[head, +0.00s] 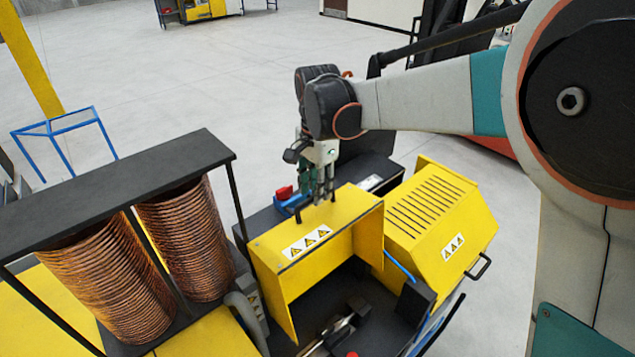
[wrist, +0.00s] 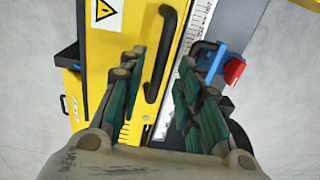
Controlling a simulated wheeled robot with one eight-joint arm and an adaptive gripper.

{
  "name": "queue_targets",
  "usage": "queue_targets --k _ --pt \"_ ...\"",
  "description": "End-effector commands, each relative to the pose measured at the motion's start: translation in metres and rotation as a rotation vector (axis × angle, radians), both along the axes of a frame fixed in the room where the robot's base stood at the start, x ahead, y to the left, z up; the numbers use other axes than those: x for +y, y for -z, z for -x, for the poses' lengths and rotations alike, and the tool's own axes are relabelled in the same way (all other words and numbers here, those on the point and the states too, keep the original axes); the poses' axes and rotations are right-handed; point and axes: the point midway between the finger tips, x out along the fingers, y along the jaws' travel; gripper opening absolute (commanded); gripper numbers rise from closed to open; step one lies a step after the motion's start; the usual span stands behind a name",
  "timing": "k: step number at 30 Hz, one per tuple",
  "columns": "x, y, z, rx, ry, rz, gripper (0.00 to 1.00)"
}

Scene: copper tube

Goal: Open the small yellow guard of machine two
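The small yellow guard (head: 345,222) stands on the machine in the middle of the head view, with warning triangles on its top. Its near side shows a dark opening. Whether it has been swung at all I cannot tell. In the wrist view the guard's yellow panel (wrist: 109,50) carries a black bar handle (wrist: 161,55). My gripper (head: 322,192) points down at the guard's far upper edge. In the wrist view my gripper (wrist: 164,62) is open, with green-padded fingers apart on either side of the handle. The handle appears between them, not clamped; its depth relative to the fingertips is unclear.
A larger slotted yellow cover (head: 432,215) with a black handle (head: 479,267) adjoins on the right. Copper coils (head: 185,235) stand in a black-topped rack on the left. A red part (wrist: 234,71) sits beside the fingers.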

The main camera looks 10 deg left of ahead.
Motion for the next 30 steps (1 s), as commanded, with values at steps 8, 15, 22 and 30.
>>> queue_targets --k 8,15,22,30 --pt "0.0 0.01 0.0 0.0 0.0 0.0 0.32" --pt "0.0 0.01 0.0 0.0 0.0 0.0 0.13" --pt "0.0 0.009 0.0 0.0 0.0 0.0 0.0" --pt "-0.014 0.01 0.011 -0.03 0.001 -0.035 0.0"
